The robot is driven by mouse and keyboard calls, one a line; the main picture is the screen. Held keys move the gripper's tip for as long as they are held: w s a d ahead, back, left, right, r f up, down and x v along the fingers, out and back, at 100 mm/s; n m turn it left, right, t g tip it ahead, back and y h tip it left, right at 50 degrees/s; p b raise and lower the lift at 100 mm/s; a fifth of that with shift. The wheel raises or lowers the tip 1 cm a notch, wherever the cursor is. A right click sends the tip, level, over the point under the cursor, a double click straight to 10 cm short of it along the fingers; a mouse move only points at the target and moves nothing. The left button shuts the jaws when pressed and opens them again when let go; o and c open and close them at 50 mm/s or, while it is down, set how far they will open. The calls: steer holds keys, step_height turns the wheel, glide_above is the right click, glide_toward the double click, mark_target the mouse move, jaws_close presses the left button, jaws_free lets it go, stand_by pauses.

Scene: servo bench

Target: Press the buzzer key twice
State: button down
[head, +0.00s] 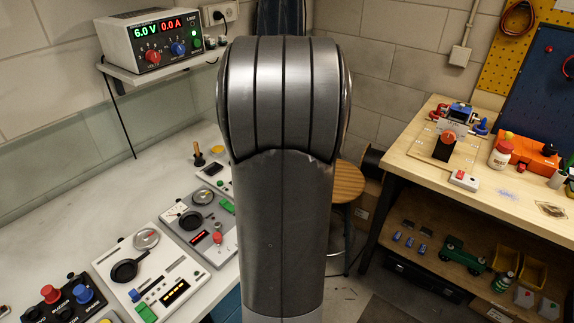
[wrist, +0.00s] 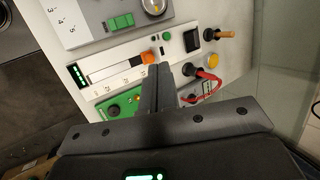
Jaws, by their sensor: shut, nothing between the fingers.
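My gripper (wrist: 160,72) is shut and empty in the wrist view, its dark fingers together above the bench panels. In the head view my arm hides the gripper. Near the fingertips, a slider with an orange knob (wrist: 147,57) sits just left on a white panel. A yellow dome button (wrist: 211,61) and a lever with an orange handle (wrist: 225,33) stand to the right.
A red cable (wrist: 207,76) loops right of the fingers. Black posts stand beside it. In the head view, panels with knobs and dials cover the white bench (head: 75,220). A power supply (head: 150,40) sits on a shelf above. A wooden workbench (head: 400,165) stands right, beyond a stool.

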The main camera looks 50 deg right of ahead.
steer(key=s+d+f+m+t, duration=0.1)
steer(key=s+d+f+m, duration=0.2)
steer(key=d, duration=0.7)
steer(key=s+d+f+m+t, duration=0.2)
steer(key=s+d+f+m, duration=0.2)
steer(key=d, duration=0.6)
steer(key=shift+s+d+f+h, duration=0.15)
steer(key=shift+s+d+h, duration=0.15)
steer(key=shift+s, duration=0.4)
steer(key=shift+f, duration=4.4)
steer(key=shift+f, duration=0.1)
steer(key=shift+f, duration=0.3)
